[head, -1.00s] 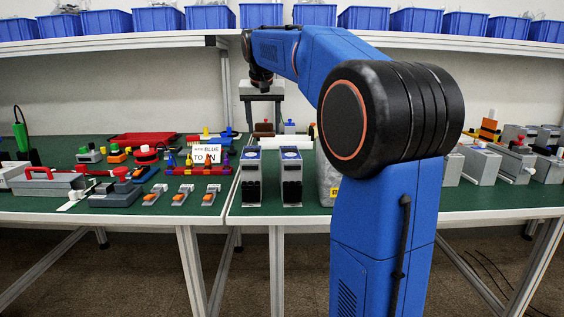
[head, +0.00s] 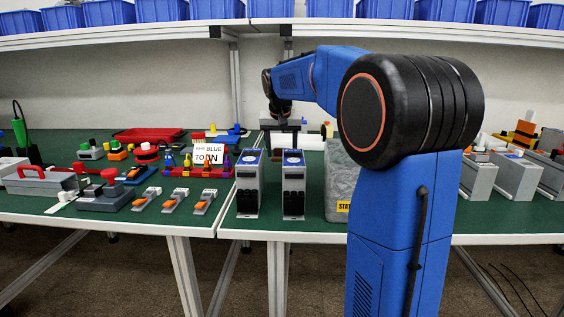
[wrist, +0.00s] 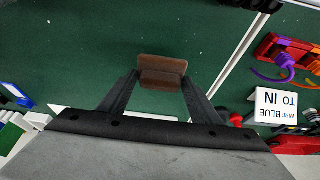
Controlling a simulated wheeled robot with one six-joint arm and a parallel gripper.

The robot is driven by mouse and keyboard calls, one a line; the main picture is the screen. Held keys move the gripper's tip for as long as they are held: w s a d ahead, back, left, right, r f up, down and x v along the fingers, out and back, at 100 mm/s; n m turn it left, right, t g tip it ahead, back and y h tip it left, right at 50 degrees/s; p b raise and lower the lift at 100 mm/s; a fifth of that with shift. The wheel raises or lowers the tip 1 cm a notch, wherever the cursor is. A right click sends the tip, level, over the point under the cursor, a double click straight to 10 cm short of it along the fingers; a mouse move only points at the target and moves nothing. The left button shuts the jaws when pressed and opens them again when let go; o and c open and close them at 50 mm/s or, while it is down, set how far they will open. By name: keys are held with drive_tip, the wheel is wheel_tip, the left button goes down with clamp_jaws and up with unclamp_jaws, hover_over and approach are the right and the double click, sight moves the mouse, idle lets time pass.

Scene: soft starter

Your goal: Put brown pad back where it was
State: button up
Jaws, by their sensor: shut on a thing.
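The brown pad (wrist: 162,70) is a small stepped block between my fingertips in the wrist view. My gripper (wrist: 160,80) is shut on it, with one finger at each side. Green bench top shows around the pad in that view. In the head view my gripper (head: 283,141) points down behind two grey-and-black devices, low over the bench. Only a little brown of the pad shows between those devices, so I cannot tell whether it touches the bench.
Two upright devices (head: 248,185) (head: 293,187) stand in front of my gripper. A grey block with a yellow label (head: 338,190) is to their right. A "WIRE BLUE TO IN" sign (head: 208,155) and coloured parts stand left. Blue bins (head: 217,9) line the shelf above.

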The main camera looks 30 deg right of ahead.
sight(281, 155)
drive_tip(key=shift+f, duration=2)
drive_tip(key=o, duration=1)
drive_tip(key=shift+f, duration=0.15)
drive_tip(key=shift+o, duration=0.2)
drive_tip(key=v, duration=1.2)
